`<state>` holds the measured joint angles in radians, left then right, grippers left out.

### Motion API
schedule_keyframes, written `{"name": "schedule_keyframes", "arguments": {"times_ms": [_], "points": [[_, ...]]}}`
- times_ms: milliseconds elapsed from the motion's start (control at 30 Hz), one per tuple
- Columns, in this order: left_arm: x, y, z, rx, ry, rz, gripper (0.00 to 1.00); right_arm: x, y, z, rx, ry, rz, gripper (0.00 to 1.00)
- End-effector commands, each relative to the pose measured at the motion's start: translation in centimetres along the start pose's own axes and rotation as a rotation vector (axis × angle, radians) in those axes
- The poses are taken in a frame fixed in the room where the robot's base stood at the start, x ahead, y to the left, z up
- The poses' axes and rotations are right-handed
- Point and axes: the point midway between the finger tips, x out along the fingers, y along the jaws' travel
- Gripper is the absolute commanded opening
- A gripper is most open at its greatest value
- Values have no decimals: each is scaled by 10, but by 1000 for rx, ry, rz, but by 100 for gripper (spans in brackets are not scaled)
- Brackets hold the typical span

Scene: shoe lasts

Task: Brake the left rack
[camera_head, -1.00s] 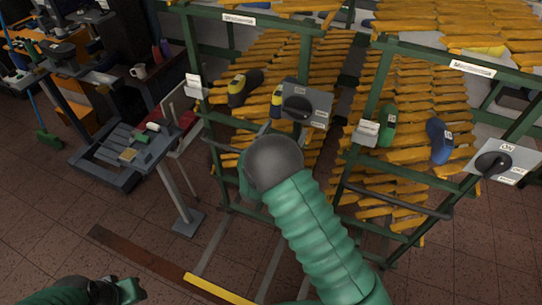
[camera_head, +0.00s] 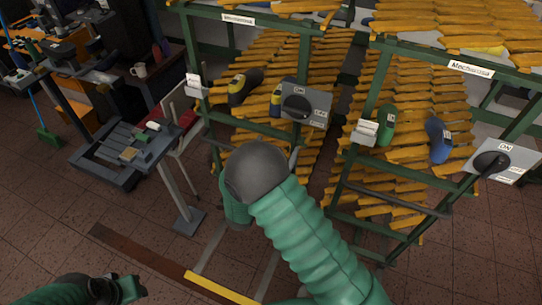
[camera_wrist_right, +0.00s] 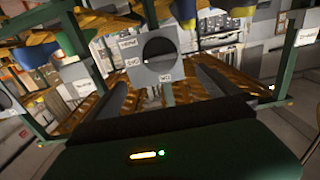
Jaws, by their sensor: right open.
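The left rack (camera_head: 216,144) is a green frame with slatted yellow-orange shelves. A grey switch box (camera_head: 305,103) with a round black knob (camera_head: 296,106) and small white labels sits on its front right post. In the right wrist view, the box (camera_wrist_right: 142,75) and knob (camera_wrist_right: 160,52) appear ahead, between my right gripper's fingers.
A second rack on the right carries a similar switch box (camera_head: 510,160). Green (camera_head: 386,125) and blue (camera_head: 438,140) shoe lasts lie on its shelf; a dark last (camera_head: 245,87) lies on the left rack. A grey stand (camera_head: 125,152) stands left. Floor is clear in front.

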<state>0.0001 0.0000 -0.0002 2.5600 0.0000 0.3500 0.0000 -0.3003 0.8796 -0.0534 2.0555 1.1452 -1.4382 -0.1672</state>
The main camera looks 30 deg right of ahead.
Motion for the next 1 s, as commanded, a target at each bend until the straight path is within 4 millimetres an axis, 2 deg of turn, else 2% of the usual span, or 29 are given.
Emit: {"name": "schedule_keyframes", "arguments": {"times_ms": [433,1000], "points": [[-2,0,0,0,0,0,36,-35,0,0,0,0,-1,100],[-1,0,0,0,0,0,36,-32,0,0,0,1,0,100]]}}
